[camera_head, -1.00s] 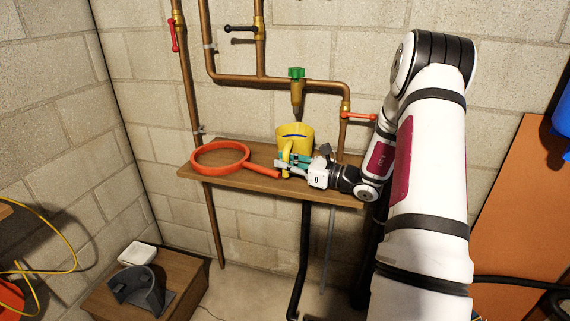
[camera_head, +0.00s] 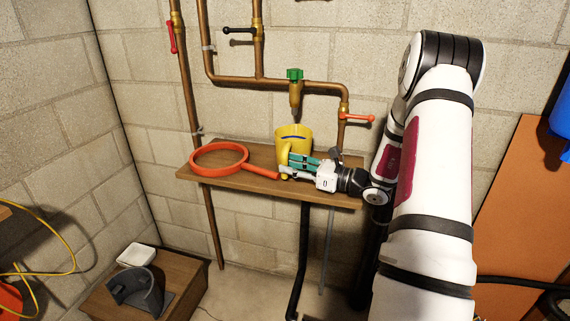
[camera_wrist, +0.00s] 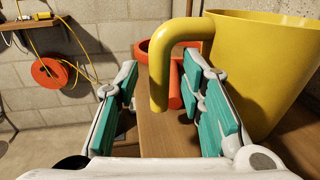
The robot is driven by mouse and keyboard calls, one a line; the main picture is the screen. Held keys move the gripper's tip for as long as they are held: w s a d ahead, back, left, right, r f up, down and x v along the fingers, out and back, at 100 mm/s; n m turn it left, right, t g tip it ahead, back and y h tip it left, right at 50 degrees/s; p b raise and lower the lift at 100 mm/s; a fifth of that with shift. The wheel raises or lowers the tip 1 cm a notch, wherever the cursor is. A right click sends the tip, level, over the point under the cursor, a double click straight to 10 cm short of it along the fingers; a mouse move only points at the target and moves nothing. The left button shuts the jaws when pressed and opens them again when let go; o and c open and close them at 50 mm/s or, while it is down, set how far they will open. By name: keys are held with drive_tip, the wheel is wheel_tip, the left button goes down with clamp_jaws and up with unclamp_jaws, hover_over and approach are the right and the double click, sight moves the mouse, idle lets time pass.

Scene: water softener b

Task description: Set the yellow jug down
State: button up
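The yellow jug (camera_head: 301,143) stands upright on the wooden shelf (camera_head: 240,184), below the green-handled tap (camera_head: 295,90). In the wrist view the jug (camera_wrist: 262,65) fills the upper right, with its curved handle (camera_wrist: 160,75) hanging between my finger pads. My gripper (camera_head: 294,167) is at the handle side of the jug. In the wrist view its teal-padded fingers (camera_wrist: 163,110) are spread, with a visible gap between the handle and the left pad. The right finger lies between the handle and the jug's body. The jug's base is partly hidden by the fingers.
An orange ring with a handle (camera_head: 220,171) lies on the shelf left of the jug, its handle end close to my fingers. Copper pipes (camera_head: 188,90) and a red lever valve (camera_head: 357,117) are behind. A wooden box (camera_head: 178,276) stands lower left.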

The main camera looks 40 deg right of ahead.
drive_tip(key=v, duration=0.8)
drive_tip(key=shift+s+d+p, duration=0.15)
drive_tip(key=shift+s+p, duration=0.15)
drive_tip(key=shift+s, duration=0.2)
drive_tip(key=s+a+r+n+g+y, duration=0.1)
drive_tip(key=s+a+r+n+g, duration=0.25)
drive_tip(key=a, duration=0.55)
drive_tip(key=a+r+n+g+y, duration=0.2)
drive_tip(key=a+r+n+g, duration=0.1)
drive_tip(key=a+n+g, duration=0.4)
drive_tip(key=s+a+r+n+g+y, duration=0.15)
drive_tip(key=a+r+n, duration=0.25)
drive_tip(key=a, duration=0.6)
drive_tip(key=s+a+n+g+h, duration=0.2)
drive_tip(key=s+a+n+h, duration=0.25)
drive_tip(key=s, duration=0.45)
drive_tip(key=s+a+n+g+h, duration=0.35)
drive_tip(key=s+n, duration=0.25)
drive_tip(key=s, duration=0.3)
drive_tip(key=s+d+n+t+h, duration=0.3)
drive_tip(key=s+d+n+h, duration=0.1)
drive_tip(key=s+n, duration=0.1)
drive_tip(key=shift+d+r+n+h, duration=0.25)
drive_tip(key=shift+r+n+h, duration=0.05)
drive_tip(key=shift+r+h, duration=0.05)
